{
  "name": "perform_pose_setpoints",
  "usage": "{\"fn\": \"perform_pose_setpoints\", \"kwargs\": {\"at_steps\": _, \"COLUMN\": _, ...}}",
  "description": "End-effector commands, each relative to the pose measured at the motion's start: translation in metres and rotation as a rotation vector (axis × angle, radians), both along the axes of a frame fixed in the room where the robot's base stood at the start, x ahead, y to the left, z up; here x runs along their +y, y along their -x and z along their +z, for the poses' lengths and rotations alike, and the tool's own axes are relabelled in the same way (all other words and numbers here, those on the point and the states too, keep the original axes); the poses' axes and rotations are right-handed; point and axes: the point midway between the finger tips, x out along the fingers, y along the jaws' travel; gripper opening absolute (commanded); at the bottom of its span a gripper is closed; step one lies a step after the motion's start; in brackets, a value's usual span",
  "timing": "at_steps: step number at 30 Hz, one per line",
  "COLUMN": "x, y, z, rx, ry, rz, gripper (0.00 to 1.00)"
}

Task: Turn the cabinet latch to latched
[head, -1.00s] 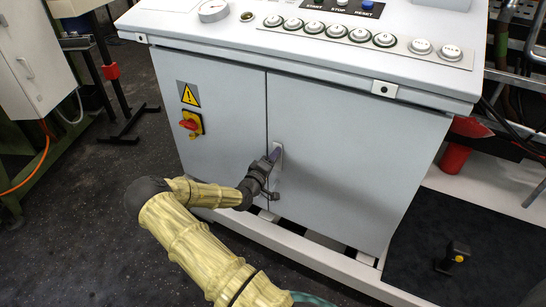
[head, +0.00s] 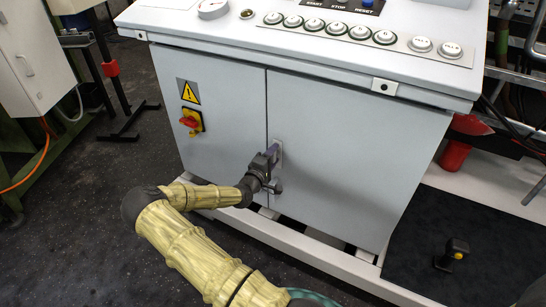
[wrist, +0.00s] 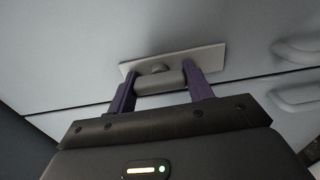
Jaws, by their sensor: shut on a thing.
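The grey cabinet (head: 340,160) stands in front of me with two doors. Its latch shows in the wrist view as a rounded grey handle (wrist: 160,82) on a pale plate (wrist: 208,57). My gripper (wrist: 160,86) has its purple fingers at both ends of the handle and is shut on it. In the head view my gripper (head: 272,155) is at the plate (head: 279,147) beside the door seam and hides the handle. The latch's exact angle cannot be told.
A red and yellow rotary switch (head: 191,122) sits on the left door under a warning sign (head: 188,92). Push buttons (head: 360,35) line the top panel. A black pedal (head: 452,254) stands on the dark mat at right.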

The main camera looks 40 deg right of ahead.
Motion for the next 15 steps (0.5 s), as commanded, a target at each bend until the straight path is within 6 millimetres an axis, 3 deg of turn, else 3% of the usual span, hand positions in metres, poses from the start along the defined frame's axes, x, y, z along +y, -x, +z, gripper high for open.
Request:
{"fn": "perform_pose_setpoints", "kwargs": {"at_steps": 1, "x": 0.0003, "y": 0.0, "z": -0.0012, "rx": 0.005, "ry": 0.0, "rz": 0.001, "gripper": 0.28}}
{"fn": "perform_pose_setpoints", "kwargs": {"at_steps": 2, "x": 0.0003, "y": -0.0001, "z": -0.0012, "rx": 0.005, "ry": 0.0, "rz": 0.001, "gripper": 0.55}}
{"fn": "perform_pose_setpoints", "kwargs": {"at_steps": 5, "x": 0.0003, "y": -0.0001, "z": -0.001, "rx": 0.004, "ry": 0.0, "rz": 0.001, "gripper": 0.73}}
{"fn": "perform_pose_setpoints", "kwargs": {"at_steps": 15, "x": 0.0024, "y": 0.0005, "z": -0.0001, "rx": 0.002, "ry": 0.0, "rz": 0.002, "gripper": 0.73}}
